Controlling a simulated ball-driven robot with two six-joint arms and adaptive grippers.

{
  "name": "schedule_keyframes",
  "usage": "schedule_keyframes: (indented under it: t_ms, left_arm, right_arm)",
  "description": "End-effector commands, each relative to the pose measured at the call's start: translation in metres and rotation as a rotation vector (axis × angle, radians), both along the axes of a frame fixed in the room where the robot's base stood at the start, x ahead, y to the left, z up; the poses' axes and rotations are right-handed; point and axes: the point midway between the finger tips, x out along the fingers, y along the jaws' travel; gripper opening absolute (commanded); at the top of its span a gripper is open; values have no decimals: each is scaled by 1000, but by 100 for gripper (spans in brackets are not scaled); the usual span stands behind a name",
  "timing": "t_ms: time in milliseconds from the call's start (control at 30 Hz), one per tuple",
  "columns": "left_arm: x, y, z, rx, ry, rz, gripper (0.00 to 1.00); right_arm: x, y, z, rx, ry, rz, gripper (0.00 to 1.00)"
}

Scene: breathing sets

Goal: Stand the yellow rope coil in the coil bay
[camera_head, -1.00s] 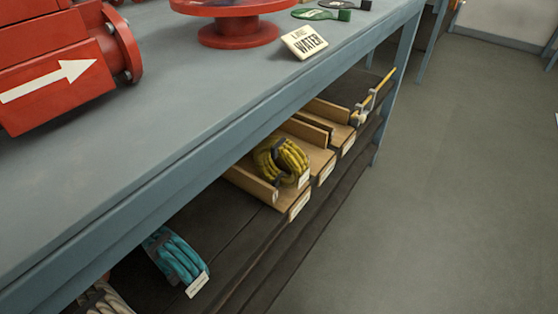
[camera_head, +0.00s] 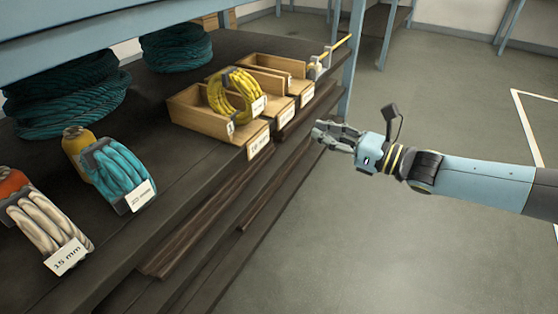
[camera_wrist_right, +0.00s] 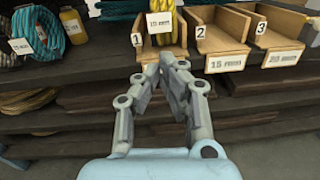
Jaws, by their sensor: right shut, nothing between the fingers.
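The yellow rope coil (camera_head: 222,94) stands upright in the nearest wooden bay (camera_head: 185,122) of the shelf, with a white tag at its front. My right gripper (camera_head: 318,134) is to the right of the bay, in front of the shelf edge, apart from the coil. In the wrist view its fingers (camera_wrist_right: 173,62) are shut with nothing between them. My left gripper is not in view.
Bays marked 2 (camera_wrist_right: 216,36) and 3 (camera_wrist_right: 276,32) look empty. A teal coil (camera_head: 122,172) and a white coil (camera_head: 45,222) lie at the left of the shelf (camera_head: 175,183). Larger teal coils (camera_head: 68,95) stand behind. The table rail overhangs above. The floor at right is clear.

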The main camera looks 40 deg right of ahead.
Motion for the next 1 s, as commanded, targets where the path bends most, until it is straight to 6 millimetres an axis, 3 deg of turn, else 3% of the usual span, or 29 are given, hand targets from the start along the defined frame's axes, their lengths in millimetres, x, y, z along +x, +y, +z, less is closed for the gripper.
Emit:
schedule_keyframes:
  t_ms: [33,133,333,467,733,1000]
  left_arm:
    - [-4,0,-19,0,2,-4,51]
    - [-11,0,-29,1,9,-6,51]
    - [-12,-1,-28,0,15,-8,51]
    - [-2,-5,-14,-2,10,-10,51]
    - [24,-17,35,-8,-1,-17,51]
    - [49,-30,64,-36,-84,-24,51]
  right_arm:
    - [5,-1,-13,-27,-9,31,0]
    - [10,-6,-15,-56,-15,50,0]
    - [16,-7,-17,-63,-13,52,0]
    - [27,-3,-18,-62,-14,51,0]
    - [59,10,-19,-61,-12,50,0]
    - [111,32,-20,-60,-13,48,0]
